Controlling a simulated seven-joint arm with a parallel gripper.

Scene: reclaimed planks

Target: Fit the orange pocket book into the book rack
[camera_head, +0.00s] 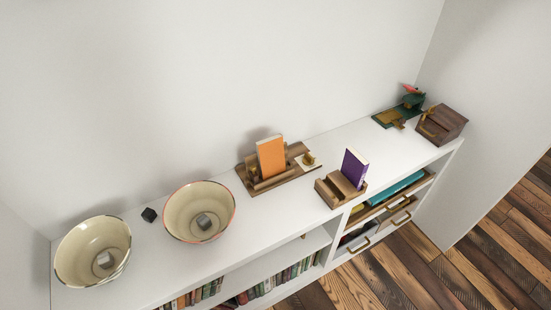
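The orange pocket book (271,158) stands upright, leaning slightly, in a brown wooden holder (297,151) near the wall at the middle of the white shelf top. A smaller wooden rack (331,194) with raised bars stands to its right and nearer the front edge. A purple book (353,168) stands in the back part of that rack. I cannot tell which of the two wooden holders is the book rack. The lower edge of the orange book is hidden by the holder's front. My gripper is not in view.
On the white shelf top (375,150), two cream bowls (182,212) (75,252) each hold a grey cube. A dark wooden box (448,122) and a green object (412,101) stand at the right end.

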